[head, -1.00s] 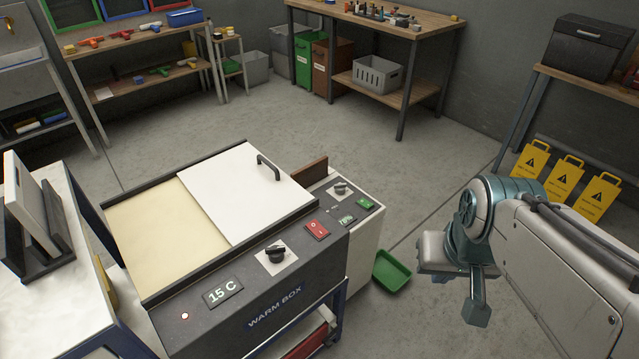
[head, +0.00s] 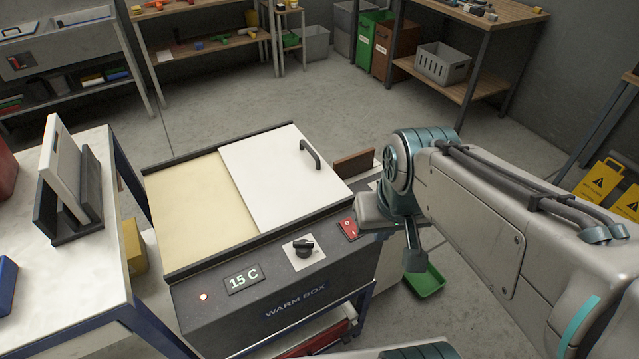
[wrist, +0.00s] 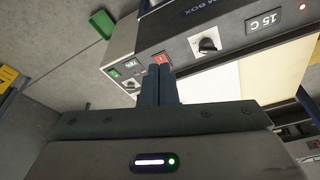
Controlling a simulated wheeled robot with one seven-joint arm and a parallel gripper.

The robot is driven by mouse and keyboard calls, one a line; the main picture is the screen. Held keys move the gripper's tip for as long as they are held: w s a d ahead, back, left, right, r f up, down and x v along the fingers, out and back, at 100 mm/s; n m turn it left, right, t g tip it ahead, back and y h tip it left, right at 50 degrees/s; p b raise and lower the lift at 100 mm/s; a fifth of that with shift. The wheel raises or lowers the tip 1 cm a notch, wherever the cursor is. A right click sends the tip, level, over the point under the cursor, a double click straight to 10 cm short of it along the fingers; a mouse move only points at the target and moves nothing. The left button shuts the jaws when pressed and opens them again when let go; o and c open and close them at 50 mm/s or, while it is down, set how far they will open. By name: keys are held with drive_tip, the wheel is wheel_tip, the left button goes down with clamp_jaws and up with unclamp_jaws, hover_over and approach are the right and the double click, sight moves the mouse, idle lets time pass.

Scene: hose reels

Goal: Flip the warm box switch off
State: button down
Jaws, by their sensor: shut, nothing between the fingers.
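The warm box (head: 240,318) is a dark box with a white sliding lid (head: 280,182) over part of its pale top. Its red rocker switch (head: 348,229) sits on the sloped panel, right of the black knob (head: 303,249); my gripper partly covers the panel beyond it. Which side is pressed is too small to tell. In the wrist view the red switch (wrist: 160,58) shows just past the fingertips of my gripper (wrist: 160,70). The fingers are together and empty, close to the switch; I cannot tell whether they touch it.
The display (head: 244,280) reads 15 C, with a red lamp (head: 204,296) lit beside it. A green tray (head: 428,282) lies on the floor to the right. A white-topped table (head: 80,280) stands close on the left. Open floor lies behind the box.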

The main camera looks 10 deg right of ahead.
drive_tip(key=shift+d, duration=0.1)
drive_tip(key=n+g+b, duration=0.2)
drive_tip(key=n+b, duration=0.1)
drive_tip(key=n, duration=2)
hover_over(347, 223)
drive_tip(key=s, duration=0.2)
wheel_tip(347, 223, down, 9)
drive_tip(key=shift+d+y, duration=0.3)
drive_tip(key=shift+d, duration=0.05)
drive_tip(key=shift+m, duration=0.3)
drive_tip(key=f, duration=0.4)
drive_tip(key=w+f, duration=0.1)
drive_tip(key=f, duration=0.9)
drive_tip(key=shift+w+a, duration=0.25)
drive_tip(key=shift+a, duration=0.05)
